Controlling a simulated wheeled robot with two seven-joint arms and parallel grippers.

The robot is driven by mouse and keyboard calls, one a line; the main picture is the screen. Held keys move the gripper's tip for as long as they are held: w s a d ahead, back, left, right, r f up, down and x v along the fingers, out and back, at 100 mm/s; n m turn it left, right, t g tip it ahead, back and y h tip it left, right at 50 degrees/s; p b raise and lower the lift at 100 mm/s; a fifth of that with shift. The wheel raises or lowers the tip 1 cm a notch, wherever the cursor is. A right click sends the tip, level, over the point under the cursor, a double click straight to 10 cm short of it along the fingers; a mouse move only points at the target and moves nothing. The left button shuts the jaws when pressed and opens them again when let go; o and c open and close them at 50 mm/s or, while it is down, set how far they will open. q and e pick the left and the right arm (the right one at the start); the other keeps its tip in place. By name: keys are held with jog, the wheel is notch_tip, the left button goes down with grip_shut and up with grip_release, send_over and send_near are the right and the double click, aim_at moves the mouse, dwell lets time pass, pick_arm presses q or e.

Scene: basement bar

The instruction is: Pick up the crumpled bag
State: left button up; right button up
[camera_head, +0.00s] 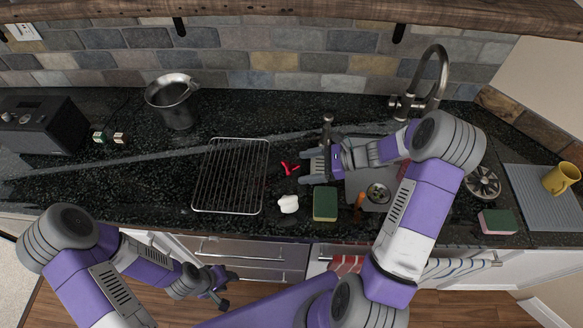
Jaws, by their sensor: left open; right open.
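A small white crumpled item, which looks like the crumpled bag (288,204), lies on the dark counter near its front edge, right of the wire rack. My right gripper (304,167) is over the counter, behind and slightly right of the bag. It is open with its fingers pointing left, and nothing shows between them. My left gripper (229,290) is low in front of the counter, over the floor and drawers.
A wire rack (232,176) lies left of the bag, and red peppers (289,168) lie behind it. A green sponge (325,203) is close on its right. A metal pot (173,101) stands at the back left. The sink tap (437,73) rises behind my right arm.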

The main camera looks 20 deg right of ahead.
aim_at(291, 168)
jog(key=x, duration=0.3)
jog(key=shift+w+d, duration=0.1)
jog(key=c, duration=1.1)
